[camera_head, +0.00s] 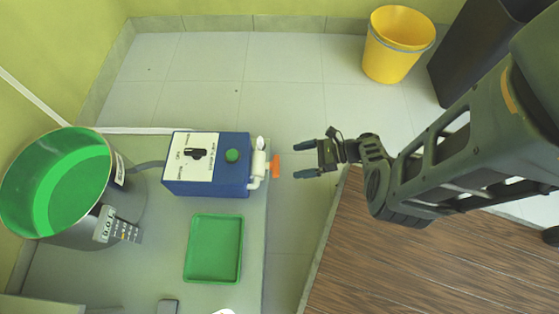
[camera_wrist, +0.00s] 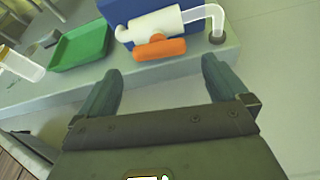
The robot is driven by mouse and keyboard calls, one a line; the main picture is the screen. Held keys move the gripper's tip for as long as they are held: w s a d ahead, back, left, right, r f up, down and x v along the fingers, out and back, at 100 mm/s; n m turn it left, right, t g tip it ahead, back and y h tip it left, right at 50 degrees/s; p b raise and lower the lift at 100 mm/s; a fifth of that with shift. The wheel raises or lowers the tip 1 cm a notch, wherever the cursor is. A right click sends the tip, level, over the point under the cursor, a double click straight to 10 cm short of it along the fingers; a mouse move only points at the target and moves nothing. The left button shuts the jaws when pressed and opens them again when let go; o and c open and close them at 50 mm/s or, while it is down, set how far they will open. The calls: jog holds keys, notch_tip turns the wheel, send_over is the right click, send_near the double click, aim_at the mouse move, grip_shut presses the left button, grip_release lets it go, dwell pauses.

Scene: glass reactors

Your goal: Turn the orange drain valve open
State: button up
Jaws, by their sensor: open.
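The orange drain valve (camera_head: 275,167) is a small handle on a white pipe fitting (camera_head: 259,163) at the right side of a blue box (camera_head: 218,185). In the wrist view the orange handle (camera_wrist: 160,49) lies crosswise below the white fitting (camera_wrist: 150,23), beyond and between my fingers. My gripper (camera_head: 304,160) is open and empty, a short way to the right of the valve, apart from it. In the wrist view both fingers (camera_wrist: 157,80) point toward the valve, one on each side. Nothing hides the handle.
The box stands on a grey bench (camera_head: 170,250) with a green tray (camera_head: 213,248) and a green-lined pot (camera_head: 65,185). A clear bent tube (camera_wrist: 216,18) rises beside the fitting. A yellow bin (camera_head: 395,45) and a brown wooden surface (camera_head: 400,270) lie to the right.

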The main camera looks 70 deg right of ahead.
aim_at(275, 166)
jog(key=b+x, duration=0.2)
jog(key=x, duration=0.5)
jog(key=shift+w, duration=0.15)
jog(key=shift+a+f, duration=0.1)
jog(key=shift+a, duration=0.05)
jog(key=shift+c, duration=0.3)
jog(key=c, duration=0.7)
jog(key=shift+n+h, duration=0.4)
jog(key=shift+n, duration=0.2)
jog(key=o, duration=0.8)
jog(key=shift+c, duration=0.2)
